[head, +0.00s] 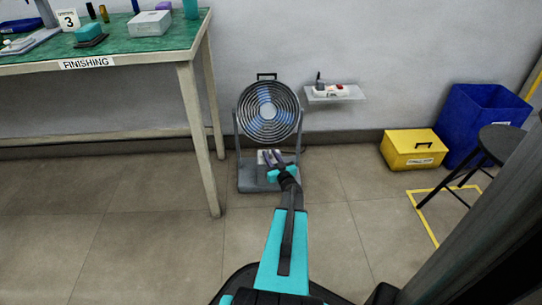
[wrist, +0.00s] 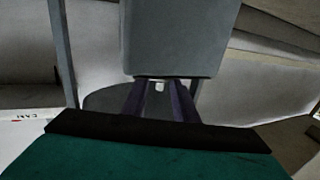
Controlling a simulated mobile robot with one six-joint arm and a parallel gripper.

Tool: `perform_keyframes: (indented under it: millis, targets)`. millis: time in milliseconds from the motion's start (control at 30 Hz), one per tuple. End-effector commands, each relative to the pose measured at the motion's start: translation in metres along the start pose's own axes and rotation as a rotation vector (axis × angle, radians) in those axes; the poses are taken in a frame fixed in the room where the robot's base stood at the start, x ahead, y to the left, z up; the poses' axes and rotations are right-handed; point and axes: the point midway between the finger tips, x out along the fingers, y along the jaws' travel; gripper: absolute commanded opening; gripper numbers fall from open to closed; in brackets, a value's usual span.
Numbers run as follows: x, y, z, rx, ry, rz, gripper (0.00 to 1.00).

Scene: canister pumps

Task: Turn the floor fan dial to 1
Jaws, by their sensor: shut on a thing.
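The grey floor fan (head: 268,112) stands on the floor by the wall, with a round caged head on an upright frame and a grey base (head: 252,186). A pale control panel (head: 262,157) sits low on the fan, partly covered by my gripper (head: 273,158). In the wrist view, the two dark fingers of my gripper (wrist: 159,90) reach to the grey fan body (wrist: 185,38). They are shut on the dial, of which only a small pale bit (wrist: 159,86) seems to show between the fingertips. Its setting and the numbers cannot be read.
A green-topped workbench (head: 130,38) stands left of the fan, its front leg (head: 198,140) close by. A small wall shelf (head: 350,95) is to the right. A yellow box (head: 412,150), a blue bin (head: 480,118) and a dark stool (head: 505,138) stand farther right.

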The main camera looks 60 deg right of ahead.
Motion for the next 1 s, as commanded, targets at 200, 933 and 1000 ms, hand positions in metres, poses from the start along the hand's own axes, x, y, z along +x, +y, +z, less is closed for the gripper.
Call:
perform_keyframes:
  millis: [200,933,1000]
  targets:
    - [0.0007,-0.0006,-0.0016,-0.002,0.001,-0.014,0.04]
    - [0.003,0.002,-0.0032,-0.003,0.001,-0.158,0.04]
    - [0.0026,0.0021,-0.0028,-0.002,0.002,-0.171,0.04]
